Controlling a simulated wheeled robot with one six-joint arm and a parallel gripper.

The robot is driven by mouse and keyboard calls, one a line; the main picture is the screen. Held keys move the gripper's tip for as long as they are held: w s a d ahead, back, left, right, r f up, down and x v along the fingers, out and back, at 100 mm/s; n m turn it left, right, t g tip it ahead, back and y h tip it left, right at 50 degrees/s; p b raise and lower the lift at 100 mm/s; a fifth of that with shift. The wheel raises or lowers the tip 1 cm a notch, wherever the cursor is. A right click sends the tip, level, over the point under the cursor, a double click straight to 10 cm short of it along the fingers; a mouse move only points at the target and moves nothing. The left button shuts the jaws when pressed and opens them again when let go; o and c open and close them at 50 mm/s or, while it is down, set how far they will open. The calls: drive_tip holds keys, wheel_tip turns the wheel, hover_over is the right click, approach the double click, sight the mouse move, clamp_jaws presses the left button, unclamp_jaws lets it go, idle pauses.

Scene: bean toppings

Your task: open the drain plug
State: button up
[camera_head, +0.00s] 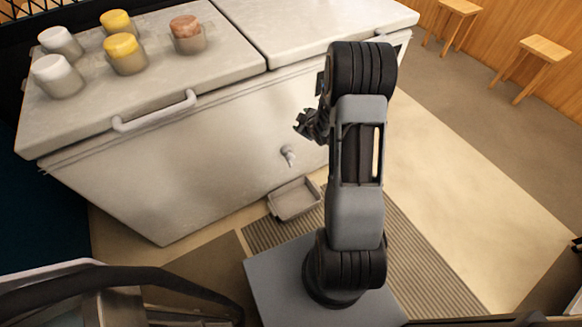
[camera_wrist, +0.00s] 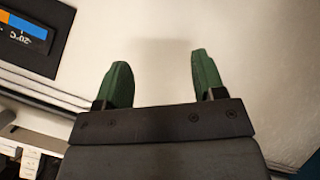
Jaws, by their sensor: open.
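The drain plug (camera_head: 288,155) is a small grey spigot low on the front wall of the white chest freezer (camera_head: 190,165). It stands above a shallow grey tray on the floor. My gripper (camera_head: 302,124) is up and to the right of the plug in the head view, apart from it and in front of the freezer wall. In the wrist view my gripper (camera_wrist: 160,80) has its two green fingers spread with nothing between them. The pale surface beyond the fingers is bare. The plug is not visible in the wrist view.
The grey tray (camera_head: 294,199) lies on the floor at the freezer's foot. A lid handle (camera_head: 155,111) juts from the freezer's upper front edge. Several jars stand on the lid, one with a brown top (camera_head: 188,34). A temperature display (camera_wrist: 24,32) shows in the wrist view. Stools (camera_head: 541,62) stand far right.

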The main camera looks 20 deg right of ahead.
wheel_tip(320, 180, down, 18)
drive_tip(key=s+d+n+t+y+b, duration=0.1)
drive_tip(key=s+n+t+y+b, duration=0.15)
drive_tip(key=b, duration=0.25)
drive_tip(key=t+y+b, duration=0.1)
drive_tip(key=t+b, duration=0.3)
approach(292, 159)
drive_tip(key=w+b, duration=0.1)
drive_tip(key=w, duration=0.2)
drive_tip(key=w+a, duration=0.1)
drive_tip(key=w, duration=0.3)
drive_tip(key=w+b, duration=0.1)
drive_tip(key=w, duration=0.3)
drive_tip(key=shift+a+f+b, duration=0.1)
drive_tip(key=shift+a+b, duration=0.2)
drive_tip(key=shift+a, duration=0.05)
